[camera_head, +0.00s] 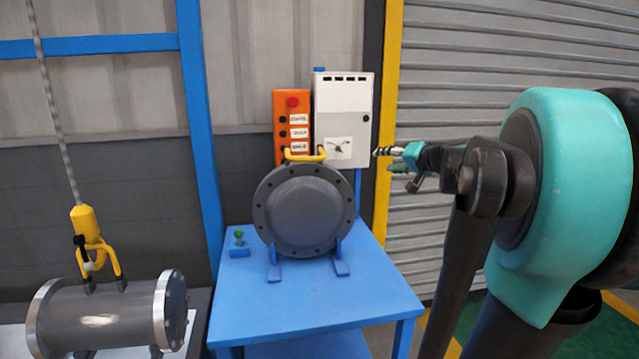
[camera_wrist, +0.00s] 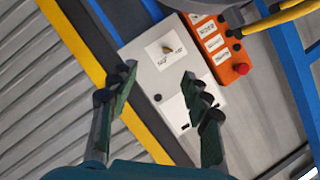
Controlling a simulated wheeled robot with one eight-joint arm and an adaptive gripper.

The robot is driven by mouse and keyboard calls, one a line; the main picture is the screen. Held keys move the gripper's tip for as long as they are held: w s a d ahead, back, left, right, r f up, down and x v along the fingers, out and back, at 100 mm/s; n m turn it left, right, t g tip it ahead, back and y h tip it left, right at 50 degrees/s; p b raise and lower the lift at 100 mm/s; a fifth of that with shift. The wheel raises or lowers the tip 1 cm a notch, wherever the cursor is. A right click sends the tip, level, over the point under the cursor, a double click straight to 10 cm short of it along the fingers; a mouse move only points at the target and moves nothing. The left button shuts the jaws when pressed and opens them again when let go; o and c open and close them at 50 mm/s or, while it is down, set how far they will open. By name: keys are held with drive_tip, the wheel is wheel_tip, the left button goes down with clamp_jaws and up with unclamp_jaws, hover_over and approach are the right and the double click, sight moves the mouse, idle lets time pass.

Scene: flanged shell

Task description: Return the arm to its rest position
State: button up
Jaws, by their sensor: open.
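My gripper (camera_head: 388,158) is at the right of centre in the head view, at the end of my dark and teal arm. It points left toward the white cabinet and stands in front of the shutter. In the wrist view my gripper (camera_wrist: 160,82) shows two dark green fingers spread apart with nothing between them. The white cabinet (camera_wrist: 160,70) lies behind the fingers there, tilted in the picture. The grey flanged shell (camera_head: 305,212) stands in its blue supports on the blue table (camera_head: 250,300), with a yellow handle on top, apart from my gripper.
An orange control box (camera_head: 291,105) with a red button hangs beside the white cabinet (camera_head: 343,95). A small green button (camera_head: 239,234) is on the table. A grey flanged pipe (camera_head: 108,315) with a yellow hoist hook (camera_head: 88,228) is at the left. A yellow post (camera_head: 388,110) edges the shutter.

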drive_tip(key=s+a+f+n+g+h, duration=0.1)
drive_tip(key=s+a+f+n+g, duration=0.15)
drive_tip(key=s+f, duration=0.75)
drive_tip(key=s+a+f+n+g+h, duration=0.1)
drive_tip(key=s+a+f+g, duration=0.3)
drive_tip(key=f, duration=0.9)
drive_tip(key=s+d+f+g+h, duration=0.1)
drive_tip(key=s+d+f+h, duration=0.1)
drive_tip(key=s+f, duration=0.4)
drive_tip(key=s+d+f+g+h, duration=0.1)
drive_tip(key=s+d+f+h, duration=0.2)
drive_tip(key=s+f, duration=0.4)
drive_tip(key=shift+s+d+f, duration=0.3)
drive_tip(key=shift+s+d, duration=0.05)
drive_tip(key=shift+s, duration=0.85)
drive_tip(key=shift+n, duration=0.25)
